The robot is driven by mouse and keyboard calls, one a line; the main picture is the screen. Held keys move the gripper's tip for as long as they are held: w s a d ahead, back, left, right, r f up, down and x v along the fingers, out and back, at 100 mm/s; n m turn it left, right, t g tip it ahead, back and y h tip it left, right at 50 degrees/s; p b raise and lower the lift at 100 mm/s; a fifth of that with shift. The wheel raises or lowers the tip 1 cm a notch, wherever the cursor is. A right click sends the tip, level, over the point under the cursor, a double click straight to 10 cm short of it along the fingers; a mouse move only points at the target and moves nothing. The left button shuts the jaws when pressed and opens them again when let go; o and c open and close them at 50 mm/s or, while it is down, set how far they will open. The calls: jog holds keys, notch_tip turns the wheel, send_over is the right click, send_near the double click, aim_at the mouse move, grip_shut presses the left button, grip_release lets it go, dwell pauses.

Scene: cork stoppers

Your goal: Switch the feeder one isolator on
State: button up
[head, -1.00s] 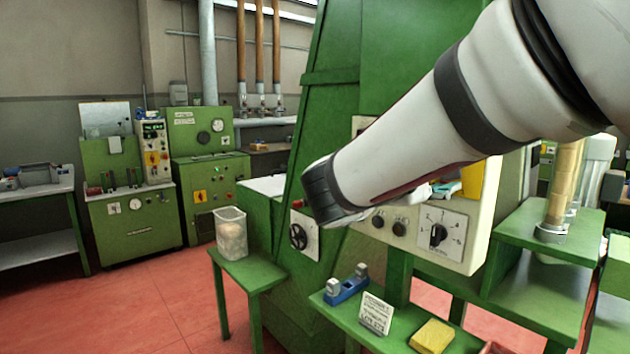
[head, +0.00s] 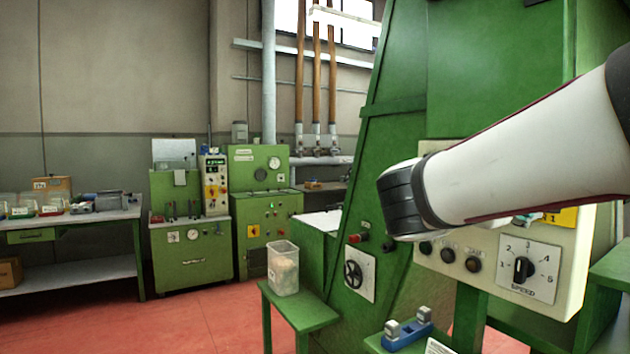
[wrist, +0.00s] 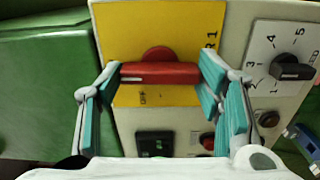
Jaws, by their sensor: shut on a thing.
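The feeder isolator is a red handle (wrist: 160,73) on a yellow plate (wrist: 158,30); the plate's lettering is partly covered and ends in "R 1". The red handle lies crosswise in the wrist view, with a round red hub behind it. My gripper (wrist: 163,77) is shut on the handle, one teal-padded finger at each end. In the head view a corner of the yellow plate (head: 563,217) shows under my arm; the handle and fingertips are hidden there.
Beside the plate are a speed dial (head: 522,270) and several dark knobs (head: 448,255) on the cream panel. Red floor is open at left.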

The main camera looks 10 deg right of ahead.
jog(key=o, duration=1.2)
jog(key=shift+c, duration=0.2)
jog(key=v, duration=1.2)
